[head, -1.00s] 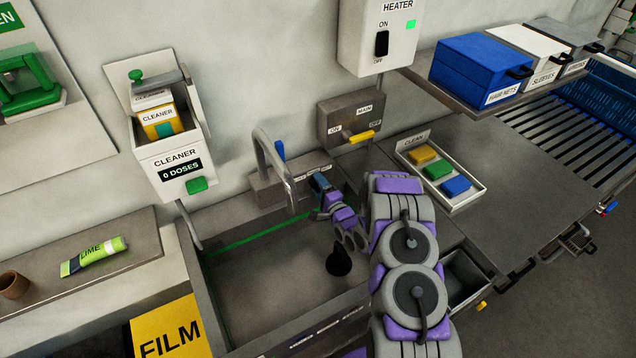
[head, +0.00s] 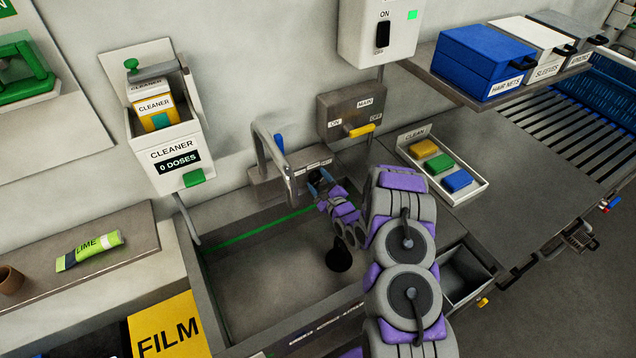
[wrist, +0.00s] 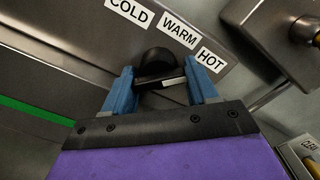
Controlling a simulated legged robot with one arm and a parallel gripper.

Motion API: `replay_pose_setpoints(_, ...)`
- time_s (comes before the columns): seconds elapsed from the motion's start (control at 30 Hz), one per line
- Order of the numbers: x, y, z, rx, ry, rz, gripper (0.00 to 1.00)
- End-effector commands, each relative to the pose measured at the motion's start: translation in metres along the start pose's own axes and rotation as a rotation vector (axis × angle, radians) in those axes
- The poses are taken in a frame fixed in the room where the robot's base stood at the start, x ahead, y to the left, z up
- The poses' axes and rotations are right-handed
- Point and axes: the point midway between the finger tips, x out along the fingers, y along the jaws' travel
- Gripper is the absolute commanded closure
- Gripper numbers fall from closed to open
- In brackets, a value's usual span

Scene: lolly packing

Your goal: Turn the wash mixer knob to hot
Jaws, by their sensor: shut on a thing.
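The wash mixer knob (wrist: 156,65) is dark and rounded, in the wrist view below the COLD, WARM and HOT labels on the mixer housing (wrist: 60,50). My gripper (wrist: 160,86) has its two blue fingers on either side of the knob and is shut on it. The knob's pointer direction is hard to make out, as the fingers and palm hide part of it. In the head view my gripper (head: 318,184) reaches the front of the mixer housing (head: 268,178) at the back of the sink, and my wrist hides the knob.
The sink basin (head: 255,265) lies below, with a grey faucet (head: 272,155) left of my gripper. The MAIN switch box (head: 338,108) with a yellow lever is above right. A tray (head: 470,192) of coloured blocks is to the right.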

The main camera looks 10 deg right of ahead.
Motion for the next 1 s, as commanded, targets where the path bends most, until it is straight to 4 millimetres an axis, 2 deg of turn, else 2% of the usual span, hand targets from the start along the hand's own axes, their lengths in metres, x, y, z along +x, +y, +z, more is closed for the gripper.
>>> replay_pose_setpoints(0.03, -0.0038, 0.0064, -0.0072, 0.019, 0.018, 0.01, 0.73)
replay_pose_setpoints(0.77, -0.0041, 0.0097, -0.0064, 0.049, 0.019, 0.016, 0.73)
replay_pose_setpoints(0.8, -0.004, 0.0098, -0.0064, 0.049, 0.019, 0.016, 0.4)
replay_pose_setpoints(1.0, -0.0028, 0.0088, -0.0043, 0.046, 0.015, 0.013, 0.21)
